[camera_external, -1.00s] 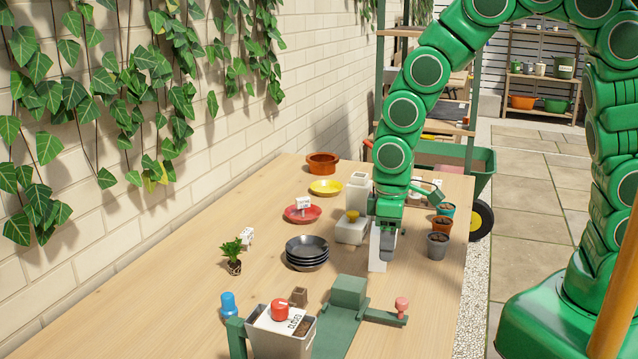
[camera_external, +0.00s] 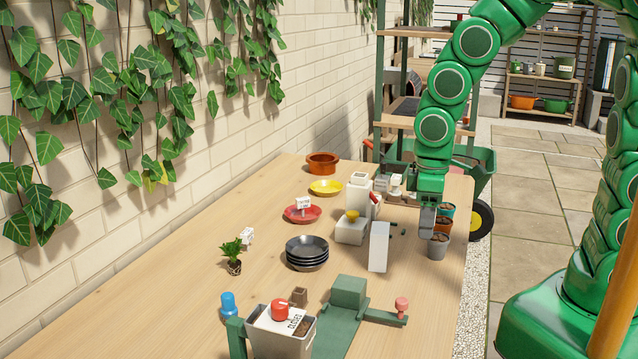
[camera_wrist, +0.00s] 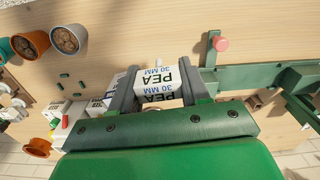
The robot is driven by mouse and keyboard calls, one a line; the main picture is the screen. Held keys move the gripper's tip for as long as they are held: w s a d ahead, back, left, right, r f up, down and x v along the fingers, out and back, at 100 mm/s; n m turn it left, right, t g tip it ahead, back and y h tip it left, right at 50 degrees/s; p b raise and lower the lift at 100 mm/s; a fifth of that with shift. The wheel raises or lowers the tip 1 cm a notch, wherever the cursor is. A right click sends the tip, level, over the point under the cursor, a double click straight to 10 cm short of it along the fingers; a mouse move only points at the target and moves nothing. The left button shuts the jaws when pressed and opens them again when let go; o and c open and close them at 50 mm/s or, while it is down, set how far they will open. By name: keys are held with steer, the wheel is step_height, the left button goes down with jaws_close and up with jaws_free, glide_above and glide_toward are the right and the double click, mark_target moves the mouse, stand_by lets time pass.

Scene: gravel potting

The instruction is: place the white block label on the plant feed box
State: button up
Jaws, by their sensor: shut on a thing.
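My gripper (camera_wrist: 160,88) is shut on a white block label (camera_wrist: 156,78), with one finger on each side of it. Its faces read "PEA" and "30 MM" in the wrist view. In the external view my gripper (camera_external: 428,222) is raised near the pots at the table's right side, and the block cannot be made out there. A tall plain white box (camera_external: 379,247) stands upright to the left of my gripper and apart from it. I read no lettering on it, so I cannot tell whether it is the plant feed box.
A grey pot (camera_external: 437,247) and other small pots stand at the right edge. White containers (camera_external: 350,231), a red dish (camera_external: 290,216), stacked dark saucers (camera_external: 307,262) and a green fixture (camera_external: 338,325) are on the table. Wood between saucers and tall box is clear.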

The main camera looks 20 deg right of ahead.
steer(key=w+d+r+m, duration=0.1)
steer(key=w+d+r, duration=0.3)
steer(key=d+r, duration=0.3)
glide_above(378, 226)
steer(key=f, duration=0.8)
steer(key=shift+s+d+f, duration=0.15)
steer(key=shift+s+d, duration=0.05)
steer(key=shift+s, duration=0.1)
steer(key=shift+w+a+f, duration=0.15)
steer(key=shift+w+f, duration=0.1)
steer(key=shift+f, duration=1.6)
steer(key=shift+f, duration=0.1)
steer(key=o, duration=1)
